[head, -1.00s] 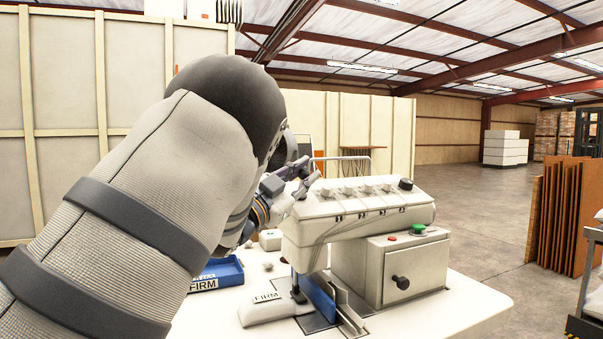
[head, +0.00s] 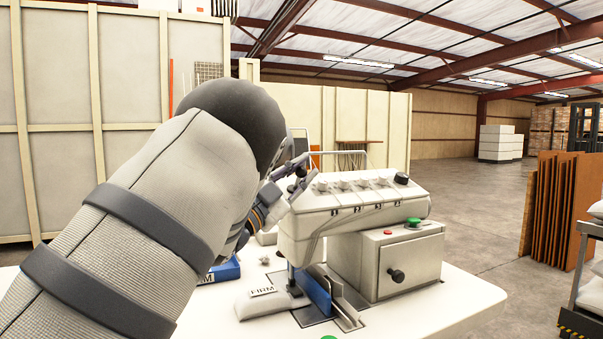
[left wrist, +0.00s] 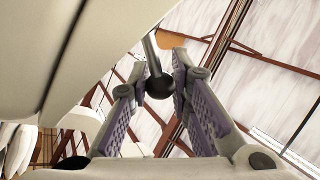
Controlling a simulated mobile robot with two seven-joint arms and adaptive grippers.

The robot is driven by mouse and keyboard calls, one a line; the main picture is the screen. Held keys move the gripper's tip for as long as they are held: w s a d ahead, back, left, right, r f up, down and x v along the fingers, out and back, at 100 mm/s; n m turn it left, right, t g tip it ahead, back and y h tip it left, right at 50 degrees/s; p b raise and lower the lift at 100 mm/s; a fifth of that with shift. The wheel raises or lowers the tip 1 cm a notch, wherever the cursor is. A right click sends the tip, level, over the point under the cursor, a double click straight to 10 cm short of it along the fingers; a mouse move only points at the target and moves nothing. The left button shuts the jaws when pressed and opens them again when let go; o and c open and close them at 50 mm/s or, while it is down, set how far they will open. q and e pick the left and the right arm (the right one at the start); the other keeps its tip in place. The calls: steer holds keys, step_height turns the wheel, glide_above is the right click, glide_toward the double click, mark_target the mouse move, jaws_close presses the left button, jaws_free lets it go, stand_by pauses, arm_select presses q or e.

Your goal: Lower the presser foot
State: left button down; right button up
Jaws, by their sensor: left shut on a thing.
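The sewing machine (head: 345,225) is a cream unit on a white table, with its head overhanging a dark plate. A dark presser post (head: 292,276) stands under the head, above the seam end of a small white pillow (head: 262,306) with a FIRM label. I cannot tell whether the foot touches the cloth. My left gripper (head: 302,172) is at the back left of the machine head. In the left wrist view its purple-padded fingers (left wrist: 162,78) are shut on the dark ball knob (left wrist: 160,88) of a thin lever. The machine body (left wrist: 60,50) fills the upper left there. My right gripper is not in view.
A blue tray (head: 226,271) lies on the table (head: 440,318), partly hidden by my left arm. A control box (head: 385,268) with red and green buttons adjoins the machine. A cart (head: 585,285) with pillows stands at the right. Brown panels (head: 560,205) stand behind.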

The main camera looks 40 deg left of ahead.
arm_select(q)
steer(key=c, duration=1.4)
jaws_free()
steer(key=shift+c, duration=0.2)
steer(key=d+v, duration=0.1)
steer(key=v, duration=1.1)
steer(key=shift+a, duration=0.5)
